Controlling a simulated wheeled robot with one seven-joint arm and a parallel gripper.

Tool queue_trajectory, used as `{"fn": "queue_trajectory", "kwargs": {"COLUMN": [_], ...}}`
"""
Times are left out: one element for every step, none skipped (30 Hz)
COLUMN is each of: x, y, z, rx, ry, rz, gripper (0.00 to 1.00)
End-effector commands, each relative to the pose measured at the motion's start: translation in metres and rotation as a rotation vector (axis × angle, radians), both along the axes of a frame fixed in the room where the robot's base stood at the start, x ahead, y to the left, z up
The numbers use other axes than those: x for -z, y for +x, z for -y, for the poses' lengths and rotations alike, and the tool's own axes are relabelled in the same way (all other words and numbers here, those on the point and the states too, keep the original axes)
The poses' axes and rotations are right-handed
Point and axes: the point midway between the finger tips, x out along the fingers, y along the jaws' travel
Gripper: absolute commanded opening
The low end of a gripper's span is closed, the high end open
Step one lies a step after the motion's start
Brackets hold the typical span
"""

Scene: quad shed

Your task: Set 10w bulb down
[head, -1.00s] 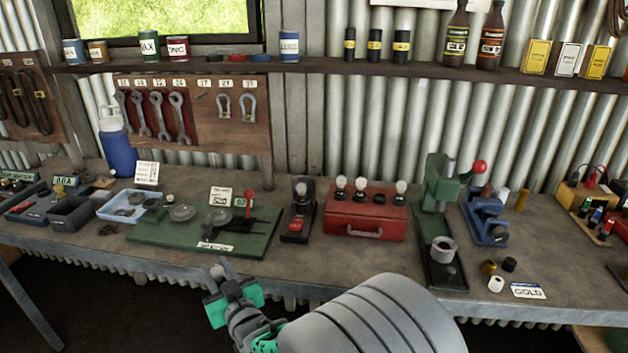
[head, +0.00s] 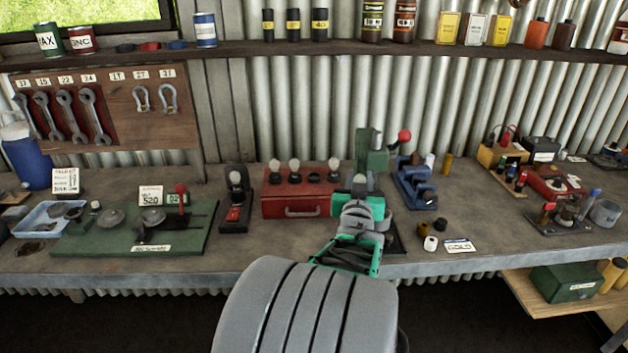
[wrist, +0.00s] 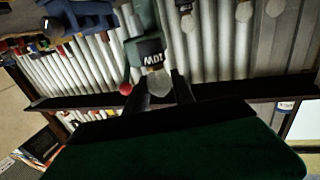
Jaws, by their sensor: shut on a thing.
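My gripper (head: 360,188) is shut on a pale bulb (wrist: 159,82), which shows between the two fingers in the wrist view. My gripper is raised in front of the green press (head: 371,150), to the right of the red box (head: 290,206). The red box has several sockets on top; three bulbs (head: 294,166) stand upright in them and one dark socket (head: 314,178) is empty. A black tester (head: 236,205) with a pale round top stands left of the box.
A green board (head: 120,238) with scales lies on the left of the bench. A blue tool (head: 413,185), small cylinders and a GOLD card (head: 459,245) are on the right. The bench front (head: 285,250) below the red box is clear.

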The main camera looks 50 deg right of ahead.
Motion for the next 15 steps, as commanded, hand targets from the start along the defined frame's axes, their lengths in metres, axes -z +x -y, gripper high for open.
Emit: {"fn": "queue_trajectory", "kwargs": {"x": [-0.008,-0.012,-0.019,-0.024,-0.029,-0.036,-0.043,-0.048,-0.056,-0.061,-0.065,-0.071,-0.077,-0.082,-0.089], "y": [-0.009,-0.013,-0.016,-0.019,-0.021,-0.022,-0.022,-0.020,-0.015,-0.010,-0.004,0.003,0.009,0.015,0.024], "z": [0.010,0.015,0.021,0.025,0.029,0.033,0.036,0.039,0.041,0.041,0.041,0.040,0.039,0.037,0.035], "rx": [0.015,0.021,0.024,0.027,0.025,0.022,0.015,0.006,-0.012,-0.029,-0.046,-0.070,-0.089,-0.110,-0.140], "ry": [-0.002,-0.002,-0.001,-0.002,-0.003,-0.002,-0.004,-0.002,-0.003,-0.002,-0.002,-0.002,-0.002,-0.002,-0.003], "rz": [0.001,0.001,0.002,0.001,0.001,0.000,0.002,0.001,0.001,0.000,0.000,0.001,0.001,0.001,0.000], "gripper": [0.00,0.00,0.00,0.00,0.00,0.00,0.00,0.00,0.00,0.00,0.00,0.00,0.00,0.00,0.00]}}
